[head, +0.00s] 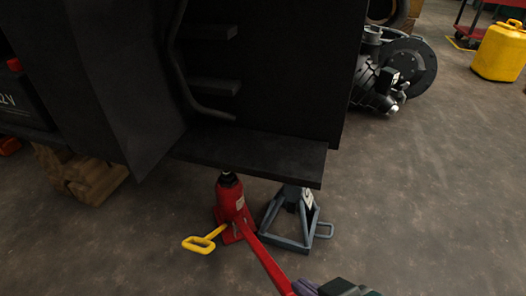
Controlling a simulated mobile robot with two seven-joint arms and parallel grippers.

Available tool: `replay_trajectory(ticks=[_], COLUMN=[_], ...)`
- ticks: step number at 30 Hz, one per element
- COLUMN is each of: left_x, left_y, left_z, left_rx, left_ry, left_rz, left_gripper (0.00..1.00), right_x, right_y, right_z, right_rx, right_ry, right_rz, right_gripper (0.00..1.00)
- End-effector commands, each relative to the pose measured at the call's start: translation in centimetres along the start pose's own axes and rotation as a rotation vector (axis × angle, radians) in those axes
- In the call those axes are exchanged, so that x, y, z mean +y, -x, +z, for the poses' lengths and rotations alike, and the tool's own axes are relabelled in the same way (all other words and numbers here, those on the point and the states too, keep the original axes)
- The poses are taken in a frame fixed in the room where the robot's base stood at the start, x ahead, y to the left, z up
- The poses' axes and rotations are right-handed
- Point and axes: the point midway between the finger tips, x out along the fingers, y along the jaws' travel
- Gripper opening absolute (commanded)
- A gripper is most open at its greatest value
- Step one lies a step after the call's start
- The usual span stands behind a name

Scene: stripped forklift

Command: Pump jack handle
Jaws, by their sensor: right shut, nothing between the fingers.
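A red bottle jack (231,198) stands on the floor under the black step of the forklift (255,152). Its top is close under the step; I cannot tell if they touch. The red jack handle (266,262) slopes from the jack's base down and right to the bottom edge. My right gripper (322,289) is at the bottom edge beside the handle's near end, shut and empty, partly cut off by the frame. Whether it touches the handle is unclear. My left gripper is not in view.
A grey jack stand (287,243) stands right of the jack. A yellow loop handle (205,240) lies left of it. Wooden blocks (82,174) sit under the forklift's left side. A dark motor-like unit (395,72) and a yellow can (499,52) are behind. The right floor is clear.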

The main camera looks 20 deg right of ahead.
Motion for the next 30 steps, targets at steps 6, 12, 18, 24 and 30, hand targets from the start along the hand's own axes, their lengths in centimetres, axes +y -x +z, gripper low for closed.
replay_trajectory(ticks=[6, 12, 18, 24, 30], left_x=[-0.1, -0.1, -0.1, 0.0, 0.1], left_y=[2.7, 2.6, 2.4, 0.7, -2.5], left_z=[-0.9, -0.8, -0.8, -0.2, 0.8], left_rx=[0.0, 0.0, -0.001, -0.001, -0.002], left_ry=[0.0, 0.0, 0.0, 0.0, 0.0], left_rz=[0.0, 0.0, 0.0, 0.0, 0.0], left_gripper=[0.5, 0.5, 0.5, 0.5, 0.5], right_x=[-0.6, -0.7, -0.7, -0.6, -0.5], right_y=[3.0, 3.0, 2.8, 0.4, -4.0], right_z=[-3.5, -3.5, -3.4, -3.1, -3.0], right_rx=[0.004, 0.004, 0.004, 0.006, 0.007], right_ry=[-0.009, -0.012, -0.012, -0.011, -0.009], right_rz=[0.02, 0.023, 0.023, 0.024, 0.024], right_gripper=[0.0, 0.0, 0.0, 0.0, 0.0])
